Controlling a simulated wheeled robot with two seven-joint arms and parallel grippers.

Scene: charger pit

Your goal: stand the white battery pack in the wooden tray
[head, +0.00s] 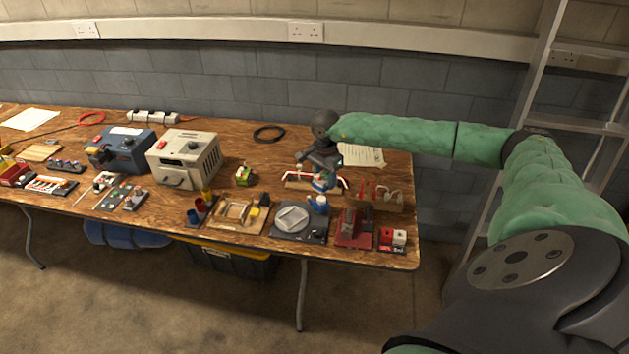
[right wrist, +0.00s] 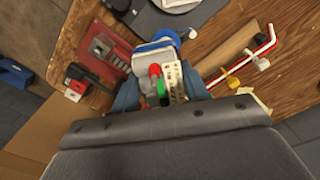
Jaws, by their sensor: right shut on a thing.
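My right gripper (head: 323,178) reaches over the right part of the bench, its blue fingertips low above the cluttered front area. It is shut on a small whitish block with red and green parts on top, which looks like the white battery pack (right wrist: 175,78); the fingers hide much of it. In the right wrist view the right gripper (right wrist: 160,92) has one blue finger on each side of the block. The wooden tray (head: 225,224) appears to be the shallow light-wood piece near the front edge, left of the gripper. My left gripper is not in view.
A dark plate with a grey disc (head: 291,219) lies between tray and gripper. A red stand (head: 354,231) and red-white blocks (head: 393,239) are at the front right. A wooden strip with a red-white rod (right wrist: 230,55) is close by. The white power unit (head: 184,158) stands further left.

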